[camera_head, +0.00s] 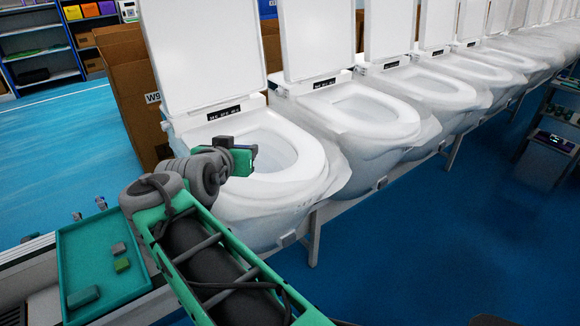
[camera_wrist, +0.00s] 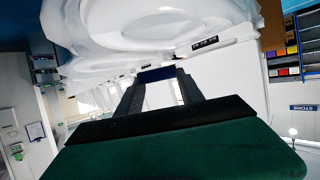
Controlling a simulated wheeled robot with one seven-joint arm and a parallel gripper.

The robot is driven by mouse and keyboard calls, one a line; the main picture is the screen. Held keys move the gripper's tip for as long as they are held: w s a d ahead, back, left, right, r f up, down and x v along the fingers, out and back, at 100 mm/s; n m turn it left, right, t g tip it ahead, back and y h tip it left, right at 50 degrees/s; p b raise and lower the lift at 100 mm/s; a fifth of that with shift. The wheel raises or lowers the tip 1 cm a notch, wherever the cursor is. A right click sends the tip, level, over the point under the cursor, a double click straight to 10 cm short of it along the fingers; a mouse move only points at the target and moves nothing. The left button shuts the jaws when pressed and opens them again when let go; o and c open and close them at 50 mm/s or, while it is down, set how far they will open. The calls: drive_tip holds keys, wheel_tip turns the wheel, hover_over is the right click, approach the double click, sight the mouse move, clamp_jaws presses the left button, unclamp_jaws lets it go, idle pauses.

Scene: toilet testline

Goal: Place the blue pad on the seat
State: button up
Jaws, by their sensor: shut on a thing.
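My gripper (camera_head: 246,158) is over the left part of the nearest toilet's open bowl, in front of its control panel. In the wrist view my gripper (camera_wrist: 160,80) is shut on the dark blue pad (camera_wrist: 158,74), held across the fingertips. The seat also shows in the wrist view (camera_wrist: 135,40), upside down and apart from the pad.
A green tray (camera_head: 66,262) at lower left holds a grey block (camera_head: 118,249), a green block (camera_head: 122,265) and a teal block (camera_head: 83,297). The raised lid (camera_head: 205,55) stands behind the gripper. More toilets (camera_head: 372,108) line up to the right.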

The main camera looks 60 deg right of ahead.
drive_tip(key=s+m+g, duration=0.4)
drive_tip(key=s+g, duration=0.1)
drive_tip(key=s, duration=0.5)
drive_tip(key=p, duration=0.2)
hover_over(292, 178)
drive_tip(key=shift+m+h, duration=0.3)
drive_tip(key=shift+m, duration=0.1)
wheel_tip(292, 178, down, 10)
drive_tip(key=shift+d+f, duration=0.15)
wheel_tip(292, 178, down, 3)
drive_tip(key=shift+r+p, duration=0.15)
drive_tip(key=shift+p, duration=0.4)
drive_tip(key=shift+f+b, duration=0.3)
drive_tip(key=o, duration=1.3)
drive_tip(key=shift+r, duration=0.1)
